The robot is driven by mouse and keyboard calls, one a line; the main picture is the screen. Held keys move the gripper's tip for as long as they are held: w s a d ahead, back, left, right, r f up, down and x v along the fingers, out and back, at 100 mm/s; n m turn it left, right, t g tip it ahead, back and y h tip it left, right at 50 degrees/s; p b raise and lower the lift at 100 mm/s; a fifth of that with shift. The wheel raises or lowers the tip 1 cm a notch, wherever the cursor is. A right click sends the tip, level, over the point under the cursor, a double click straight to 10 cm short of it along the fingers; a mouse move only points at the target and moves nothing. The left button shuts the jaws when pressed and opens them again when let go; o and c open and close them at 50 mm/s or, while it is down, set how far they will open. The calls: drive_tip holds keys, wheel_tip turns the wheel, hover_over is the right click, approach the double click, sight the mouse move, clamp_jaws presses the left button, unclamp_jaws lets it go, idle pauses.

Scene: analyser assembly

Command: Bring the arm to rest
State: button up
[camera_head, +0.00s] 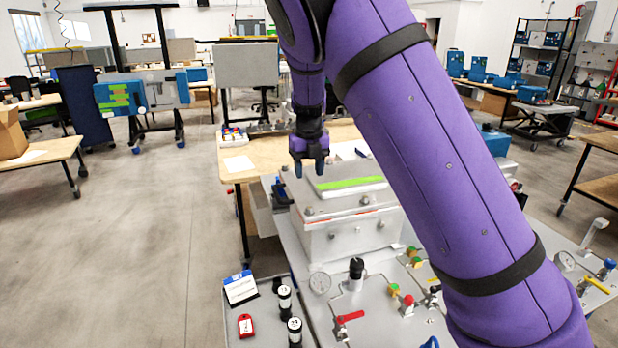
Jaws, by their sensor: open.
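My arm, in a purple sleeve with black bands, crosses the view from the lower right to the top. I cannot tell how much height lies between the fingertips and the lid.
The panel carries a gauge (319,283), a black knob (356,268), a red-handled valve (349,317) and coloured fittings (393,290). A wooden table (240,176) stands behind. The floor at left is clear.

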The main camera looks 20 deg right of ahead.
idle(0.4)
drive_tip(key=s+d+r+n+t+y, duration=0.1)
drive_tip(key=s+d+r+n, duration=0.2)
drive_tip(key=s+r+n, duration=0.5)
drive_tip(key=s+d+r+n+t+y, duration=0.15)
drive_tip(key=s+d+r+n, duration=0.3)
drive_tip(key=s+n, duration=0.6)
drive_tip(key=s+r+n+t+h, duration=0.2)
drive_tip(key=s+n, duration=1.5)
drive_tip(key=s, duration=0.3)
drive_tip(key=shift+s+a+r+t, duration=0.15)
drive_tip(key=shift+s+r+t, duration=0.1)
drive_tip(key=shift+r+t, duration=0.15)
drive_tip(key=shift+s+n+h, duration=0.1)
drive_tip(key=shift+n+h, duration=0.15)
